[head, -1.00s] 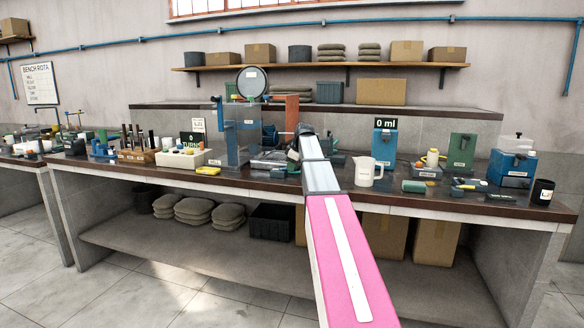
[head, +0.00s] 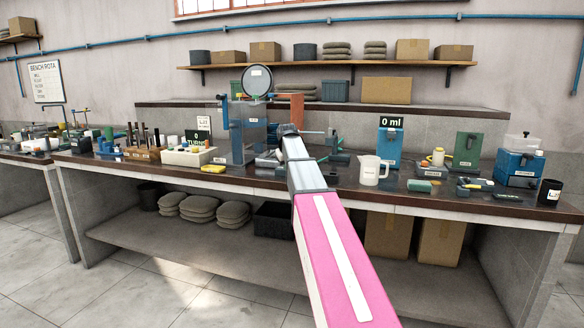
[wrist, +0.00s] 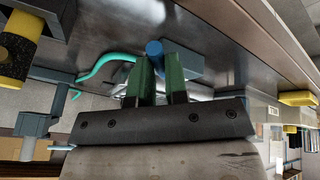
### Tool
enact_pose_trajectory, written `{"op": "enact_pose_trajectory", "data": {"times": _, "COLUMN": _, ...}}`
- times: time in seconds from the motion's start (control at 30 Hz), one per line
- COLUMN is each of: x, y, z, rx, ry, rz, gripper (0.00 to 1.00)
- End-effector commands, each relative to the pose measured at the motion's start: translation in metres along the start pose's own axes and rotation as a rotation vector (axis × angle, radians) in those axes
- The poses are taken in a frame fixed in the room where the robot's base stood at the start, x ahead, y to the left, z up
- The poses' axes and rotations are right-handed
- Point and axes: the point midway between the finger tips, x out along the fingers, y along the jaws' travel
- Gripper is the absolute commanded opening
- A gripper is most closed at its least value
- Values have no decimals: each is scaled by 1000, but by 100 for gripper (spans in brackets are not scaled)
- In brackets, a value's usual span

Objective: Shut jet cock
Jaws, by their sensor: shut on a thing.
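In the wrist view my gripper (wrist: 160,72) has its two green fingertips closed around a small blue part (wrist: 154,47), which I take to be the jet cock's handle. A blue-grey block (wrist: 187,66) sits just right of the fingers, and a teal hose (wrist: 100,66) curves away to the left. The part between the fingers is mostly hidden, so its turn angle cannot be read. In the head view my arm reaches to the bench and its end (head: 288,130) hides the cock. A small dark fitting (head: 333,142) shows right of it.
On the bench (head: 400,198), a white jug (head: 373,170) and a blue box reading "0 ml" (head: 389,148) stand right of my arm. A blue frame (head: 237,135) with a round dial (head: 257,80) stands close on the left. A yellow-and-black part (wrist: 20,45) is left in the wrist view.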

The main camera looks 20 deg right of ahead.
Motion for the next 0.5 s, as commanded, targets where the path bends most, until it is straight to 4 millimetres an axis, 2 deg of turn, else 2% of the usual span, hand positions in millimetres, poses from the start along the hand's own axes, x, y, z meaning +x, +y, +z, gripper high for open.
{"op": "enact_pose_trajectory", "data": {"times": 0.5, "x": -1, "y": -24, "z": -10, "rx": 418, "ry": -92, "rz": 173, "gripper": 0}}
